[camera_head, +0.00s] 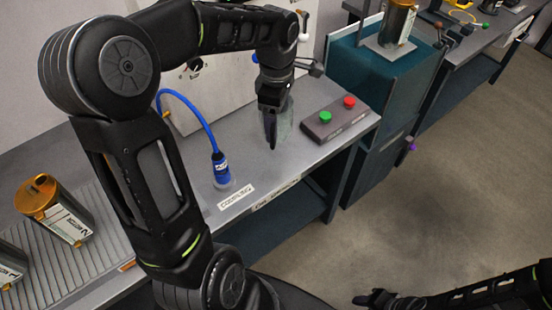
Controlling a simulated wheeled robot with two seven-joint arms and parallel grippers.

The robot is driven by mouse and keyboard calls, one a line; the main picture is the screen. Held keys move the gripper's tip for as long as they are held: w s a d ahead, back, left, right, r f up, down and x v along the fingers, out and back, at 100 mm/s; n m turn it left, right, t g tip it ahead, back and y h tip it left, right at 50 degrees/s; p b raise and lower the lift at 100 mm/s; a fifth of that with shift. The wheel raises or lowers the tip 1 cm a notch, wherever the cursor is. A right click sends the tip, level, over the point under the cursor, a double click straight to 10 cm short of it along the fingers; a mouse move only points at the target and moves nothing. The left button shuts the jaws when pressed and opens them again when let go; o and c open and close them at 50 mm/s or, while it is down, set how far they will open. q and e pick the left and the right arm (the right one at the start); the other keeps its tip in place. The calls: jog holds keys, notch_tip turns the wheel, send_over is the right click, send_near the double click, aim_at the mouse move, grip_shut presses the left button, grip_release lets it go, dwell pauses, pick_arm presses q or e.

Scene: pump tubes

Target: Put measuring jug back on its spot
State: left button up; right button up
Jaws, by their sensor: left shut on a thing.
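My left gripper (271,140) points down over the grey worktop, left of the button box. It is shut on a pale, see-through vessel (285,121), which looks like the measuring jug. The fingers hide part of the jug, and I cannot tell whether its base touches the worktop. My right gripper (373,298) is low at the bottom of the view, over the floor; its fingers are too small and dark to read.
A button box (327,129) with green and red buttons stands right of the jug. A blue coupling (221,169) with a blue hose stands left, behind a label (236,196). Orange-capped canisters (66,222) stand at the left. A teal cabinet (372,82) is at the right.

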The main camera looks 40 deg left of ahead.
pick_arm(q)
notch_tip(320, 180, down, 6)
jog(key=shift+f, duration=0.1)
jog(key=shift+f, duration=1.8)
jog(key=shift+f, duration=0.2)
jog(key=o, duration=1.4)
jog(key=shift+r, duration=0.15)
notch_tip(320, 180, up, 12)
jog(key=shift+r, duration=0.1)
